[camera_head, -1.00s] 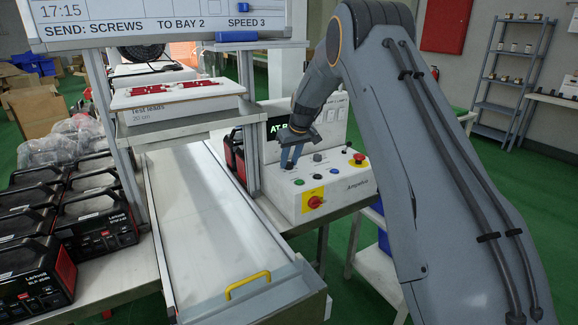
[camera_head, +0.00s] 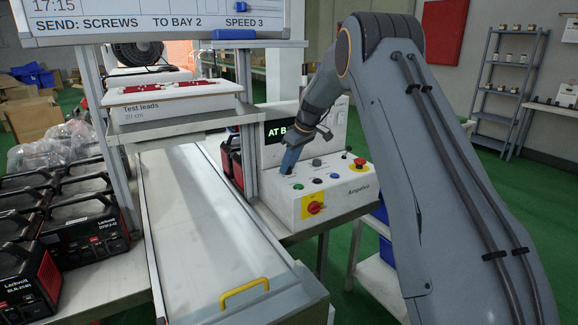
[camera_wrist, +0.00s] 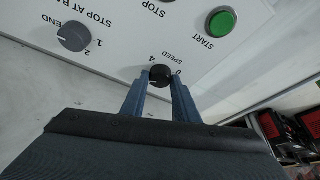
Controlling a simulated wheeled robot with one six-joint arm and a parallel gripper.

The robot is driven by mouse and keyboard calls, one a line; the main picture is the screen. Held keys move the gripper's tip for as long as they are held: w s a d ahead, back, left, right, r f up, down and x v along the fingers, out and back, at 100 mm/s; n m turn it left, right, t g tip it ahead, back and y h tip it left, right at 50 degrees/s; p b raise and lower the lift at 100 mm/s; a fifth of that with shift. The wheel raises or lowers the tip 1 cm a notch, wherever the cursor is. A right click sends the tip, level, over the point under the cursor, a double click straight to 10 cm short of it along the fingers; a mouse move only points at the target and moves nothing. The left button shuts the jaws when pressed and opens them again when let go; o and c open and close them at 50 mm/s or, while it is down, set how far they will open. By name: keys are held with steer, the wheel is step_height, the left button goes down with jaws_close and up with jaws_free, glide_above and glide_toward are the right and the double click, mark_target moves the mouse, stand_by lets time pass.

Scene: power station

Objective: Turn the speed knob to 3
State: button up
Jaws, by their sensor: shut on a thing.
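The speed knob (camera_wrist: 160,75) is small and black, on the white control box (camera_head: 335,193). In the wrist view it sits between the fingertips of my gripper (camera_wrist: 160,88), which is shut on it. The upside-down label SPEED and the marks 4 and 0 show around the knob; the other marks are hidden and its pointer is too small to read surely. In the head view my gripper (camera_head: 289,162) points down at the box's left end and hides the knob. The board (camera_head: 160,18) reads SEND: SCREWS, TO BAY 2, SPEED 3.
A grey STOP AT BAY knob (camera_wrist: 74,36) and a green START button (camera_wrist: 221,22) are near the speed knob. A red emergency button (camera_head: 360,162) and a red-yellow switch (camera_head: 314,208) are on the box. A conveyor (camera_head: 195,215) runs left of it.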

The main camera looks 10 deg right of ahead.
steer(key=o, duration=1)
steer(key=shift+o, duration=0.2)
steer(key=b+v, duration=0.1)
steer(key=v, duration=0.6)
steer(key=shift+d+r, duration=0.15)
steer(key=shift+r, duration=0.2)
steer(key=shift+s, duration=0.15)
